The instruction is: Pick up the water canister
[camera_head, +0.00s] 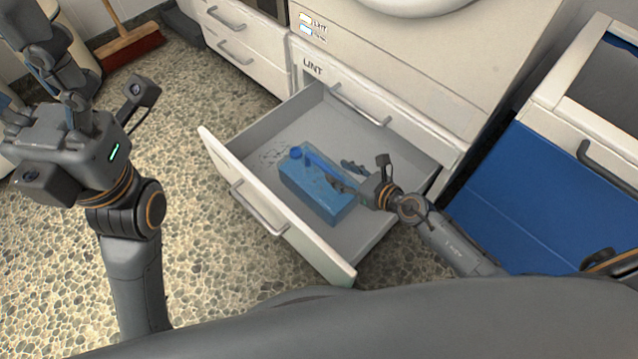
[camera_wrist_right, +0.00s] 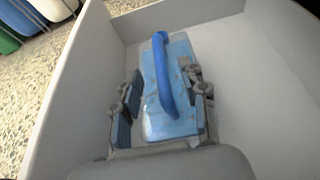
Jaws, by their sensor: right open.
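The water canister (camera_head: 318,190) is a translucent blue box with a darker blue handle and cap. It lies in the open drawer (camera_head: 374,240). In the right wrist view the canister (camera_wrist_right: 183,118) sits between the two fingers, its handle (camera_wrist_right: 162,75) running lengthwise along the top. My right gripper (camera_head: 350,177) reaches into the drawer at the canister's right end. It is open, with one finger (camera_wrist_right: 165,112) pad on each side of the canister; a gap shows on the left side. My left gripper (camera_head: 42,55) is raised at the far left, away from the drawer; its finger opening is unclear.
The drawer's tall front panel (camera_head: 270,205) and side walls surround the canister. A white cabinet labelled LINT (camera_head: 400,60) stands behind. A blue panel (camera_head: 540,200) is at the right. The pebbled floor (camera_head: 215,270) is clear.

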